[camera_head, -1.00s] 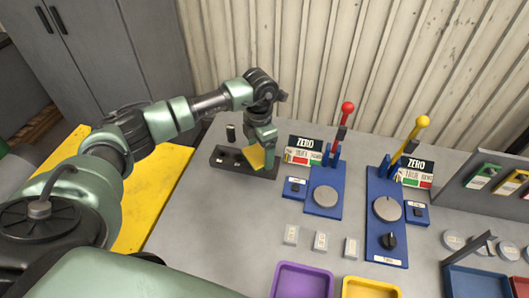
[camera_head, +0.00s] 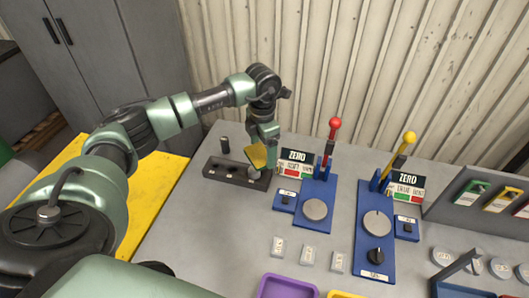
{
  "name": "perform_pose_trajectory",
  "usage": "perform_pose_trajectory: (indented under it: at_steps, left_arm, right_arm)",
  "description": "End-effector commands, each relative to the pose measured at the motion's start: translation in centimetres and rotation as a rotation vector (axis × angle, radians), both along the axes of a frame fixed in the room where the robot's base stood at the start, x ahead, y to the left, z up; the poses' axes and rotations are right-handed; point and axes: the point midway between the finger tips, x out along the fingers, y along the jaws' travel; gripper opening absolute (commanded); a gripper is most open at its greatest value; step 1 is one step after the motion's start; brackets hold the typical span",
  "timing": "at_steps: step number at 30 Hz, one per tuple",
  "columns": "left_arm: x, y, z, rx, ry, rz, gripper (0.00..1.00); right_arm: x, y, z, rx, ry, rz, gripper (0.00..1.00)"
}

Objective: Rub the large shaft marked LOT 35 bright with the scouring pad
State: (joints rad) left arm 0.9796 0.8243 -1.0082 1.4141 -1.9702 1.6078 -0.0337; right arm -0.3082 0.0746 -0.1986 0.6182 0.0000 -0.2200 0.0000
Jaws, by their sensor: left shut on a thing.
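My left gripper (camera_head: 264,143) reaches over the right part of a dark block with holes (camera_head: 232,173) and points down. It is shut on a yellow scouring pad (camera_head: 257,156). A dark upright shaft (camera_head: 225,145) stands at the block's back left, apart from the pad. A small grey piece (camera_head: 253,172) shows just below the pad at the block; whether the pad touches it I cannot tell. No LOT 35 marking is readable on either, so I cannot tell which is the large shaft. My right gripper is not in view.
To the right stand two blue gauge stands (camera_head: 315,209) (camera_head: 375,232) with red and yellow levers and ZERO signs. Small tags (camera_head: 308,256), a purple tray (camera_head: 288,287) and round discs (camera_head: 442,257) lie nearer. A yellow surface (camera_head: 160,190) is left. Grey bench top is free before the block.

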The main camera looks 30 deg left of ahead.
Motion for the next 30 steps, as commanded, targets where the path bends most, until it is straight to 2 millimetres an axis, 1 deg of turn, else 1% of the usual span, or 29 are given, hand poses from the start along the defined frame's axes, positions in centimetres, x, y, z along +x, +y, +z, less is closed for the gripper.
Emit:
perform_pose_trajectory:
  at_steps: [1,13,21,30]
  left_arm:
    - [0.0,0.1,0.6,0.0,-0.001,0.001,0.49]
    - [0.0,1.0,3.2,0.0,0.0,0.006,0.49]
    - [0.0,1.1,3.4,0.0,0.0,0.006,0.49]
    - [0.0,1.1,3.3,0.0,0.0,0.006,0.49]
  right_arm:
    - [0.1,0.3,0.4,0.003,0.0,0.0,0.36]
    - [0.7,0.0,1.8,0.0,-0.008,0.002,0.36]
    - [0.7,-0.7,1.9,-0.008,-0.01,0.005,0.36]
    - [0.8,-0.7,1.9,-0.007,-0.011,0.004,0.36]
